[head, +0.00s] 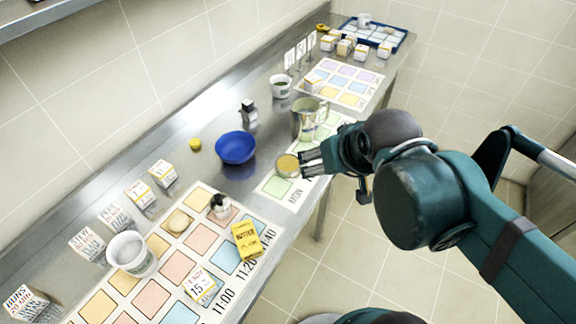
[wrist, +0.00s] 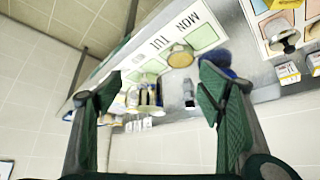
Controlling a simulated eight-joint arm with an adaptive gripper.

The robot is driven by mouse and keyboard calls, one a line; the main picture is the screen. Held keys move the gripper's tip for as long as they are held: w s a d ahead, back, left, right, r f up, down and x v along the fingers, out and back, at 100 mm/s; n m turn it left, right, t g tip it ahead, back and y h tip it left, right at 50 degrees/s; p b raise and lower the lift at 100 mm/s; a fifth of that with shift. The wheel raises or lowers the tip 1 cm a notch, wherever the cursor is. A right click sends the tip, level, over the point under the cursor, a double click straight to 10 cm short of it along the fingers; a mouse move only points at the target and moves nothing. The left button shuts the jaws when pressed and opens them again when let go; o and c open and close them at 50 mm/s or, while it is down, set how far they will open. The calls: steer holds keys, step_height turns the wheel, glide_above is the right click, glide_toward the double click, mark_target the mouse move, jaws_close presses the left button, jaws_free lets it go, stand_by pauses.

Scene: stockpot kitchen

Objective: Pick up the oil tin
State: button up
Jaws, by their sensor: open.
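A short round tin with a golden top and pale rim (head: 287,165) stands on the steel counter's card near the front edge; it also shows in the wrist view (wrist: 180,55). No label reads as oil, so I cannot tell for sure that this is the oil tin. A small dark container with a grey top (head: 248,114) stands farther back. My gripper (head: 309,163) is open, just right of the golden-topped tin, fingers pointing at it. In the wrist view my spread fingers (wrist: 158,80) hold nothing, and the tin appears beyond the tips.
A blue bowl (head: 235,148) stands left of the tin. A metal jug (head: 308,120) stands behind my gripper. A yellow butter box (head: 247,240), a white tub (head: 131,254) and several small boxes stand towards the front left. A blue-rimmed tray (head: 402,38) lies at the far end.

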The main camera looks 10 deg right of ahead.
steer(key=shift+w+m+g+p, duration=0.6)
steer(key=shift+w+m+p, duration=0.55)
steer(key=shift+w, duration=0.55)
steer(key=m+g+p, duration=0.5)
steer(key=m+p, duration=0.4)
steer(key=m, duration=0.3)
glide_above(288, 163)
steer(key=shift+d+f, duration=0.2)
steer(key=shift+f, duration=1.8)
steer(key=shift+d+f, duration=0.15)
steer(key=shift+f, duration=1.8)
steer(key=shift+f, duration=0.1)
steer(key=shift+w+f, duration=0.1)
steer(key=shift+f, duration=1.1)
steer(key=shift+a+f+b, duration=0.15)
steer(key=shift+f+b, duration=0.1)
steer(key=shift+f, duration=1.05)
steer(key=shift+a+f+b, duration=0.15)
steer(key=shift+f+b, duration=0.1)
steer(key=shift+f, duration=1.05)
